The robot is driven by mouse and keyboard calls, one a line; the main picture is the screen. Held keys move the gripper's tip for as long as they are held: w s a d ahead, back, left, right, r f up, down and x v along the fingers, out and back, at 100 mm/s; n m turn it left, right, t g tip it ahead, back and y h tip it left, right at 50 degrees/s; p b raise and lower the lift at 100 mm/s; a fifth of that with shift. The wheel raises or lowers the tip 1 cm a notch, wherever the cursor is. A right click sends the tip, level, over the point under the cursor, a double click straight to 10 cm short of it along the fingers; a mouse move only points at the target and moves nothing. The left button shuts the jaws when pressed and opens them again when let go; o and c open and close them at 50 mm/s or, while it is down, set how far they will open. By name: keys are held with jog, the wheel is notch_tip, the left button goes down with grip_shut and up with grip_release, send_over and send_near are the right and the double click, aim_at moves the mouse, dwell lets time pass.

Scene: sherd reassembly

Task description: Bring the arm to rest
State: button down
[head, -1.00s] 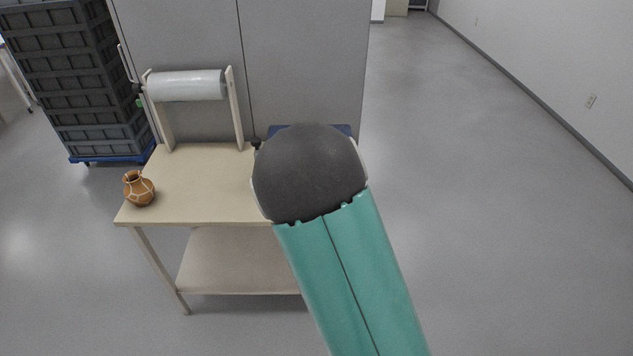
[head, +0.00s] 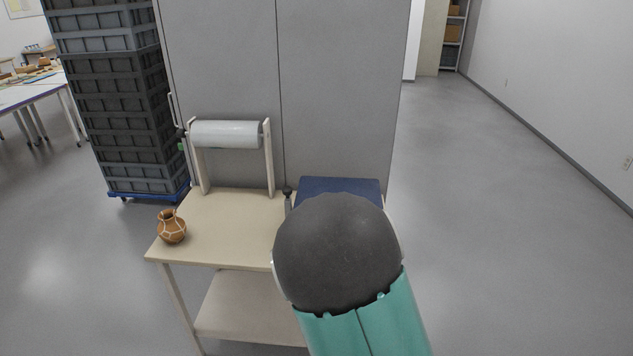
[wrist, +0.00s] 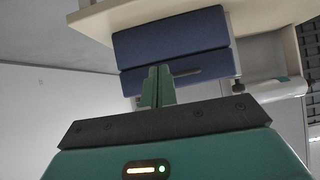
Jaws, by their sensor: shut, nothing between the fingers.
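My gripper (wrist: 158,86) shows in the wrist view with its two green fingers together and nothing between them. In the head view my arm's dark rounded joint and teal link cover the right part of the table, and my gripper is hidden. A brown jar with pale lines (head: 172,227) stands upright at the left of the tabletop (head: 225,240), apart from my arm.
A roll of clear film (head: 226,134) hangs on a wooden stand at the table's back. The blue block (head: 340,187) shows beyond my arm. Stacked grey crates (head: 115,110) stand on a blue dolly at left. The floor (head: 480,200) at right is clear.

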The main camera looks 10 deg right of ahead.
jog(key=s+r+g, duration=0.1)
jog(key=s+r, duration=0.6)
jog(key=s, duration=0.3)
jog(key=s+r+n+g+y, duration=0.1)
jog(key=s+r+g, duration=0.1)
jog(key=s+r, duration=0.5)
jog(key=s+r+n+g+y, duration=0.1)
jog(key=s+r, duration=0.6)
jog(key=s, duration=0.7)
jog(key=shift+s+d+g, duration=0.15)
jog(key=shift+s+g, duration=0.2)
jog(key=shift+g, duration=0.25)
jog(key=c, duration=2.2)
grip_release()
jog(key=shift+r, duration=0.1)
